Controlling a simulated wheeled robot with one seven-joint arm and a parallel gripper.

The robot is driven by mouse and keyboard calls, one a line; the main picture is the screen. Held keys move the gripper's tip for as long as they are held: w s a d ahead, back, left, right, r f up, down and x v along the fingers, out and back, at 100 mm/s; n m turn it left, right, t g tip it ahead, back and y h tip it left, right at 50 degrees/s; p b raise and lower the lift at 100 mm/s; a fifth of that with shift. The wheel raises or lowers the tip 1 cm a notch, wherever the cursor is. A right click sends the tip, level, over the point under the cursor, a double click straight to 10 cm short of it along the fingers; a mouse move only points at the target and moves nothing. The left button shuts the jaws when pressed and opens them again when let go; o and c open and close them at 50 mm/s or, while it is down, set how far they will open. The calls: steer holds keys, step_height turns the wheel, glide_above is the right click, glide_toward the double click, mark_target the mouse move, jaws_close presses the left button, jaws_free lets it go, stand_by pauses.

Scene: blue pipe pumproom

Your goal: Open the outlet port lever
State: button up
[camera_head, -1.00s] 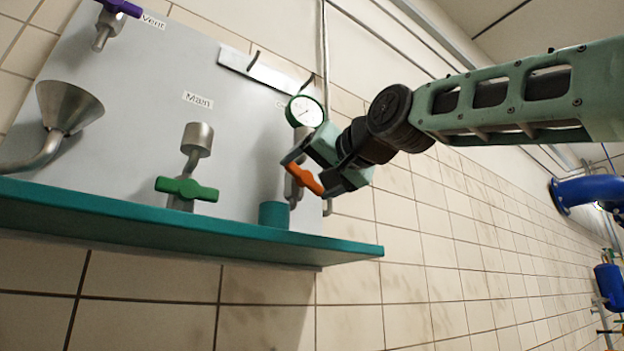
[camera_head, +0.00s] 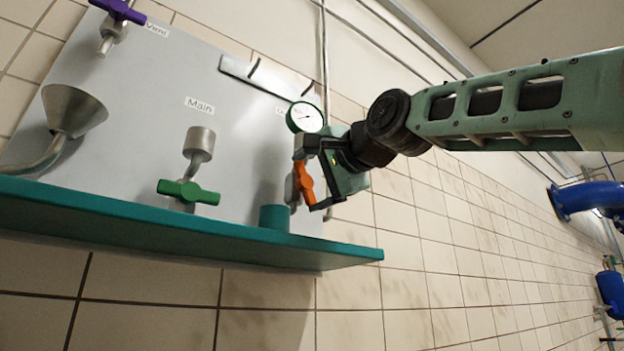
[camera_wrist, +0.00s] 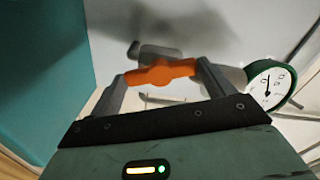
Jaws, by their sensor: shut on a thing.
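The orange lever (camera_head: 304,184) sits on a grey valve at the right end of the panel, below a round gauge (camera_head: 305,117). In the head view it stands steeply, leaning a little from upright. My gripper (camera_head: 309,181) is shut on it, with one finger at each end of the lever. The wrist view shows the orange lever (camera_wrist: 160,73) spanning the gap between the two fingers of my gripper (camera_wrist: 163,77). The label above it is mostly hidden by the gauge.
A teal shelf (camera_head: 180,229) runs under the panel, with a teal cylinder (camera_head: 274,217) close below the lever. A green lever (camera_head: 188,192) under "Main", a purple lever (camera_head: 118,10) by "Vent" and a funnel (camera_head: 73,108) are further left. Blue pipework (camera_head: 590,199) stands far right.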

stand_by(0.5)
steer(key=o, duration=0.9)
